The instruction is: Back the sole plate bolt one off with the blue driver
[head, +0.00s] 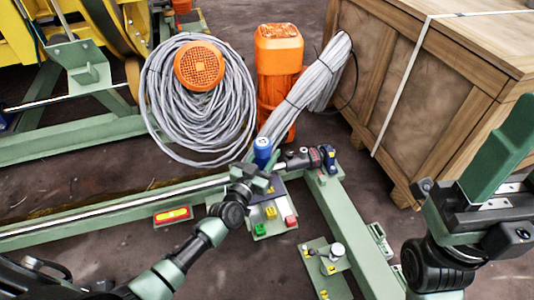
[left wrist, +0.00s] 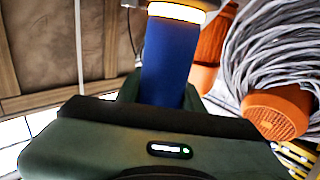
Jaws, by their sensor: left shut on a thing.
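My left gripper (head: 262,172) is shut on the blue driver (head: 262,150), which stands roughly upright above the green frame's corner. In the left wrist view the driver's blue body (left wrist: 168,62) rises between the dark green fingers, with a glowing ring at its top. Its lower end is hidden by the gripper. A small green plate (head: 318,262) with a silver post and yellow tags lies low in the head view; I cannot tell whether it is the sole plate. I cannot make out bolt one. My right gripper (head: 505,145) is at the right edge, away from the plate; its jaw opening is unclear.
A green frame (head: 350,225) runs along the floor. A tray (head: 258,236) with coloured blocks sits beside it. A grey and black tool (head: 300,158) lies near the left gripper. Coiled grey cable (head: 165,110), an orange motor (head: 278,50) and a wooden crate (head: 440,90) stand behind.

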